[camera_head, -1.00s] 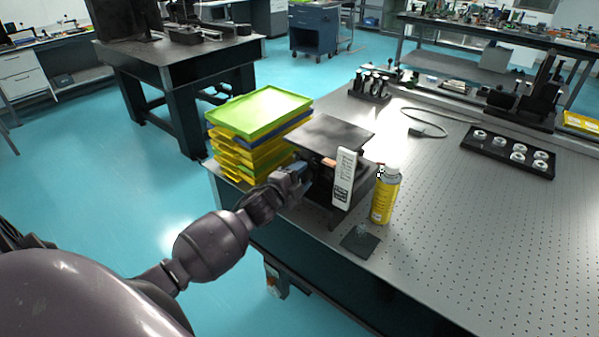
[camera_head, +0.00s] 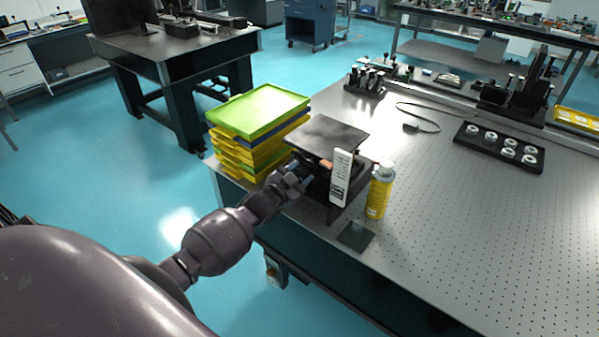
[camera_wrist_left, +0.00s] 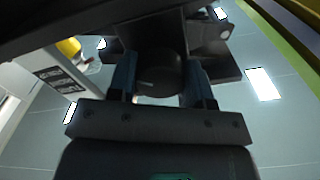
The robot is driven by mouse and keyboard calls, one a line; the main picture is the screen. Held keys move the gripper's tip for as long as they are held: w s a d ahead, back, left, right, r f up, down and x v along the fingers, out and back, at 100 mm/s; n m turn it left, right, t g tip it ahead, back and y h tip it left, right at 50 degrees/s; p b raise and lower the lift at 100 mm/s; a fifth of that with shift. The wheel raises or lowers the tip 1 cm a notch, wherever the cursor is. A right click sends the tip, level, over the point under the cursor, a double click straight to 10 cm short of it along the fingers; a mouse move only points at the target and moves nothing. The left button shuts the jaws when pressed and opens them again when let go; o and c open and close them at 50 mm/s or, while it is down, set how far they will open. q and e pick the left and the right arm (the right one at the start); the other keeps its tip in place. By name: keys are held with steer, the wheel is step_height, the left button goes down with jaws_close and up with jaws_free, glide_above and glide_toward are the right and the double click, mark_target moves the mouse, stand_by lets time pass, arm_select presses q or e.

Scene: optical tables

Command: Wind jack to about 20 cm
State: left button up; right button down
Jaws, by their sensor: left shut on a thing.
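The jack has a dark square top plate (camera_head: 327,136) and stands near the front left corner of the optical table. A white upright scale with dark markings (camera_head: 341,177) stands at its front right side. My left gripper (camera_head: 300,178) is at the jack's left side, below the top plate. In the left wrist view, its two blue-lined fingers (camera_wrist_left: 160,82) are closed on the sides of a round dark knob (camera_wrist_left: 159,72) under the jack. The jack's inner linkage is mostly hidden. My right gripper is not in view.
A stack of yellow, blue and green trays (camera_head: 258,115) stands close to the left of the jack. A yellow bottle (camera_head: 378,195) stands just right of the scale, and a small dark plate (camera_head: 356,235) lies in front.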

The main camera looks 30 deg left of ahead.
arm_select(q)
steer(key=shift+n, duration=0.7)
steer(key=o, duration=0.9)
steer(key=s, duration=0.7)
steer(key=s+a, duration=0.1)
steer(key=s, duration=0.2)
steer(key=shift+s, duration=0.4)
steer(key=s+d+f+n+g, duration=0.1)
steer(key=s+d+f+g, duration=0.1)
steer(key=s, duration=0.4)
steer(key=s+d+f+n+g+y, duration=0.1)
steer(key=s+d+f+g, duration=0.1)
steer(key=s+d+f, duration=0.2)
steer(key=s+d+f+n+g, duration=0.1)
steer(key=s+d+f, duration=0.3)
steer(key=s, duration=0.4)
steer(key=shift+s+d+n+g, duration=0.3)
steer(key=shift+s+d+g, duration=0.1)
steer(key=shift+d+g, duration=0.25)
